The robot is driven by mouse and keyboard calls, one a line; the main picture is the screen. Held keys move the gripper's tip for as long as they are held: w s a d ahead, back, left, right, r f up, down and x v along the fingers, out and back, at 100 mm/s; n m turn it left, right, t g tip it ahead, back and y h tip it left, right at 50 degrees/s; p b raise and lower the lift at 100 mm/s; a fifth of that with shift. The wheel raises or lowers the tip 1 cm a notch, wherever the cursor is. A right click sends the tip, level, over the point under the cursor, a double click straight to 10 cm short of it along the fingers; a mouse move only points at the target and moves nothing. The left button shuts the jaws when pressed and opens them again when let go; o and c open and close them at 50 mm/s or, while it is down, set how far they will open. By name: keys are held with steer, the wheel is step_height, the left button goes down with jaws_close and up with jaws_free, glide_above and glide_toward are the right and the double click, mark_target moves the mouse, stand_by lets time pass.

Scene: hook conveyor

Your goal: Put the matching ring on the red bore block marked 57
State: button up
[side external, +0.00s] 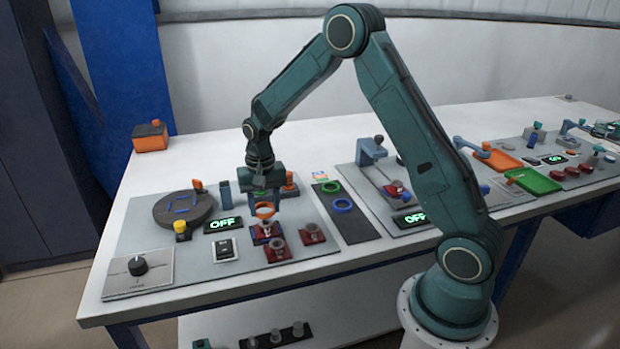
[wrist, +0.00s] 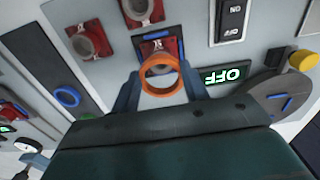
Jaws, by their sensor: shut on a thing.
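My gripper (side external: 265,203) is shut on an orange ring (side external: 265,210), which also shows between the two blue fingers in the wrist view (wrist: 158,57). The ring is held above the cluster of red bore blocks and appears clear of them. No number on the blocks can be read.
A dark strip holds a green ring (side external: 331,187) and a blue ring (side external: 342,205). A dark turntable (side external: 170,208) with blue marks stands at left, near an OFF display (side external: 222,224), a rocker switch (side external: 224,250) and a yellow button (side external: 181,228).

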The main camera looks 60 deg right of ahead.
mark_target(267, 231)
steer(key=shift+f, duration=1.15)
steer(key=shift+f, duration=1.3)
stand_by(5.5)
